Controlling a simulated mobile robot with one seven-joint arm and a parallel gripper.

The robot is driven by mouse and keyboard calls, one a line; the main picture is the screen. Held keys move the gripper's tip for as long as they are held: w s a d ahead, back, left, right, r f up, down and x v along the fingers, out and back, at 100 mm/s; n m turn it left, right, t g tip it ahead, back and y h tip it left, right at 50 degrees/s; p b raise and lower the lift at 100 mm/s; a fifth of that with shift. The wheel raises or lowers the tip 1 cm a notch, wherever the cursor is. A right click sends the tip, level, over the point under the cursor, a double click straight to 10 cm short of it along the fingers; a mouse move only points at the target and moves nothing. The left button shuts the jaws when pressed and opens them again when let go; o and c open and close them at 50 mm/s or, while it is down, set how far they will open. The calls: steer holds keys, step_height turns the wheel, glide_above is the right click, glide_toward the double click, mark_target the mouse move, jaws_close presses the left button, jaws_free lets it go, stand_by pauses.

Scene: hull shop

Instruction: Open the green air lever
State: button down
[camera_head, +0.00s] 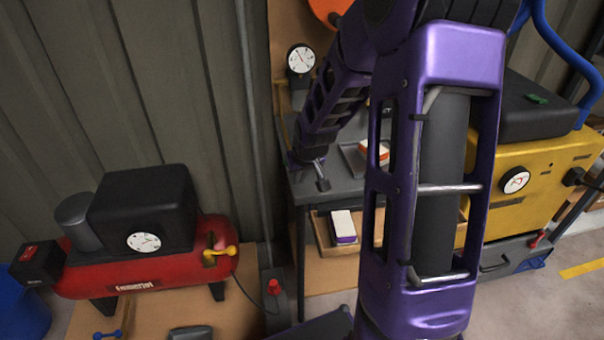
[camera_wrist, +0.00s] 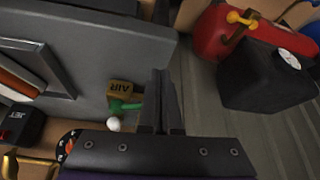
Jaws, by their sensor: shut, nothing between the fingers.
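The green air lever (camera_wrist: 124,105) shows in the wrist view, just left of my fingers, beside a tan block marked AIR (camera_wrist: 125,88). A white round knob (camera_wrist: 113,124) is at the lever's lower end, partly close to my gripper's body. My gripper (camera_wrist: 165,78) is shut and empty, its fingers to the right of the lever with a small gap in the picture; I cannot tell the depth between them. In the head view my gripper (camera_head: 322,182) is at the front of the grey bench (camera_head: 310,190). I cannot make out the lever there.
A red compressor (camera_head: 150,267) with a yellow lever (camera_head: 222,251) stands at left. A yellow machine (camera_head: 520,195) stands at right. Trays with boxes (camera_head: 343,227) are on the bench and its lower shelf. A red knob (camera_head: 273,287) is below the bench's left side.

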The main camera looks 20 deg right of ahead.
steer(key=w, duration=0.2)
steer(key=shift+w+r, duration=0.25)
steer(key=shift+w, duration=0.05)
steer(key=shift+w+d+r, duration=0.1)
steer(key=shift+w+r, duration=0.05)
steer(key=shift+w, duration=0.5)
steer(key=shift+w+a, duration=0.35)
steer(key=shift+w, duration=0.15)
steer(key=shift+w+a, duration=0.15)
steer(key=shift+w, duration=0.15)
steer(key=shift+s+p, duration=0.1)
steer(key=shift+p, duration=0.2)
